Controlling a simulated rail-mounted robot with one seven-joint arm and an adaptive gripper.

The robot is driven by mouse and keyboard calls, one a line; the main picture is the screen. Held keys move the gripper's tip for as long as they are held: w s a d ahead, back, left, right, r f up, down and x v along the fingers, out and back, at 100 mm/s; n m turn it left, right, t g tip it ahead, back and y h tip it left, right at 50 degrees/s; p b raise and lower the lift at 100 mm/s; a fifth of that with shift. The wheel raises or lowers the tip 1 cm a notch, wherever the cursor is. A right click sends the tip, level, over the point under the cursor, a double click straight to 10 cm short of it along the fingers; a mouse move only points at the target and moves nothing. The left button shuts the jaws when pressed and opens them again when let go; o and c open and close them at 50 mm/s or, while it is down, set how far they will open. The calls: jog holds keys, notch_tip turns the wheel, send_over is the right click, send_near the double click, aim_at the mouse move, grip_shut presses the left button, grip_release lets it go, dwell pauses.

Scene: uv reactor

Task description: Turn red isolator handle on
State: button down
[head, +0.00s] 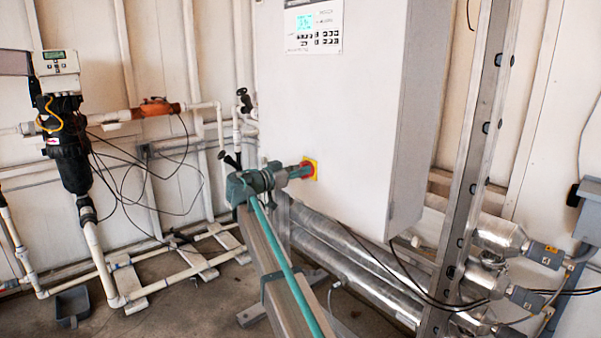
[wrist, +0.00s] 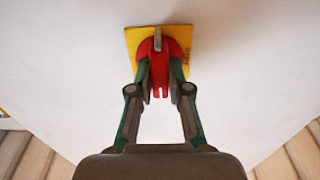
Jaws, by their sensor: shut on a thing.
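The red isolator handle (wrist: 158,76) sits on a yellow square plate (wrist: 131,34) on the white cabinet face. In the wrist view its grip bar stands vertical in the picture. My gripper (wrist: 159,82) has one finger on each side of the red handle and is shut on it. In the head view my gripper (head: 301,171) reaches the cabinet front from the left. The red handle (head: 306,169) is partly hidden there by the fingers, and part of the yellow plate (head: 315,169) shows beside it.
The white cabinet (head: 335,120) carries a control panel (head: 313,27) with a lit display. Silver wrapped pipes (head: 345,255) run below it, and a metal upright (head: 470,160) stands at its right. A black filter unit (head: 68,145) with white pipes and loose cables is at the left.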

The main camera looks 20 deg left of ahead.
jog(key=c, duration=1.1)
grip_release()
jog(key=v, duration=1.2)
